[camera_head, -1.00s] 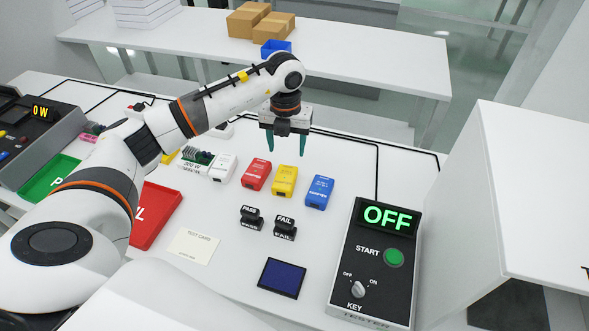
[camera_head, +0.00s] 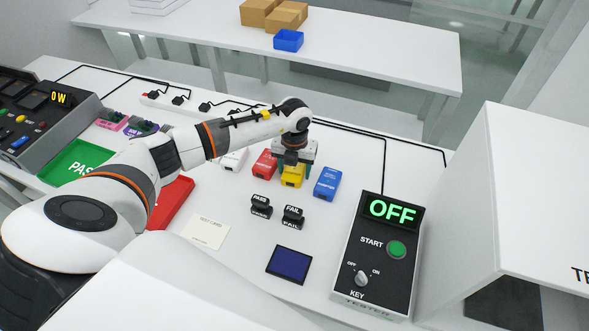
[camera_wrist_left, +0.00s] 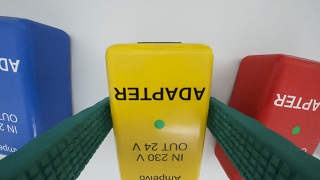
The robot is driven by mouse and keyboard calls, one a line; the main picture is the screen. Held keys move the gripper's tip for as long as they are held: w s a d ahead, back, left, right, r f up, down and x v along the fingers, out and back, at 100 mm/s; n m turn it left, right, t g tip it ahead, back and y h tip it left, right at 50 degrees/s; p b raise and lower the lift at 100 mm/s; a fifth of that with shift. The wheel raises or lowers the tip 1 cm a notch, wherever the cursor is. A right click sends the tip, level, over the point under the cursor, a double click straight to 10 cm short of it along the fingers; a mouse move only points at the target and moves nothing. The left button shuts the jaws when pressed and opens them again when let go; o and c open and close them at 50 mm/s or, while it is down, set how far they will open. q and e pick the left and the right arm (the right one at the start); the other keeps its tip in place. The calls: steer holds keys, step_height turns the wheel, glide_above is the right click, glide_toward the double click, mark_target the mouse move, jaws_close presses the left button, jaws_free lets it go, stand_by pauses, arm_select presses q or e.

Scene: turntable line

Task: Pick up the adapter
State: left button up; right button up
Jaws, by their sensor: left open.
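A yellow adapter (camera_head: 292,177) stands on the white table between a red adapter (camera_head: 264,163) and a blue adapter (camera_head: 327,184). My left gripper (camera_head: 292,166) is down over the yellow adapter and hides part of it. In the left wrist view the yellow adapter (camera_wrist_left: 160,95) lies between the two green fingers, one on each side, with the jaws open. The blue adapter (camera_wrist_left: 32,80) is left of it there and the red adapter (camera_wrist_left: 280,100) right. A white adapter (camera_head: 233,159) stands left of the red one. My right gripper is not in view.
A tester (camera_head: 378,255) reading OFF stands at the front right. PASS and FAIL stamps (camera_head: 292,216), a dark blue pad (camera_head: 289,264) and a test card (camera_head: 207,232) lie nearer. A green PASS tray (camera_head: 75,163) and red tray (camera_head: 172,203) are left.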

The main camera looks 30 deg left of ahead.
arm_select(q)
steer(key=shift+c, duration=0.2)
steer(key=c, duration=0.9)
